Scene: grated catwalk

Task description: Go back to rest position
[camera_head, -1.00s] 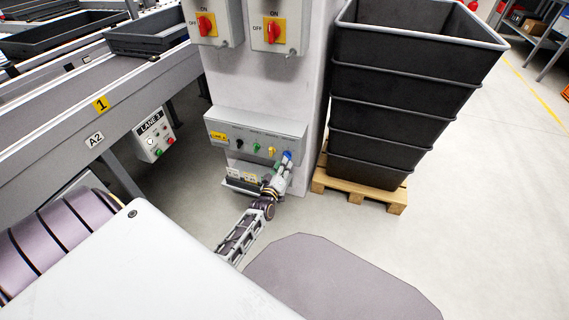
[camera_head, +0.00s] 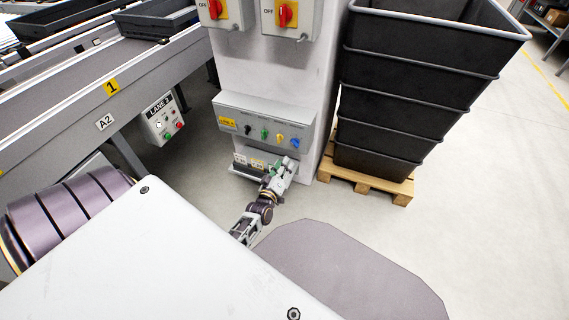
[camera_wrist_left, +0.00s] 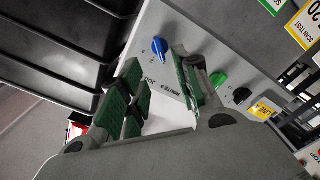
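My left gripper (camera_head: 286,164) is just below and in front of the grey control panel (camera_head: 226,109) on the white pillar. In the left wrist view its green-padded fingers (camera_wrist_left: 160,92) are apart with nothing between them. The panel carries a black knob (camera_head: 248,129), a green knob (camera_head: 264,134), a yellow knob (camera_head: 279,138) and a blue knob (camera_head: 295,143). The blue knob also shows beyond the fingers in the left wrist view (camera_wrist_left: 159,47), apart from them. The yellow knob is hidden there, apparently behind a finger. My right gripper is in neither view.
Stacked black bins (camera_head: 405,95) on a wooden pallet (camera_head: 370,184) stand right of the pillar. A conveyor (camera_head: 60,105) with a lane control box (camera_head: 162,120) is at left. Two red-switch boxes (camera_head: 287,14) hang above the panel. Floor at right (camera_head: 480,200) is clear.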

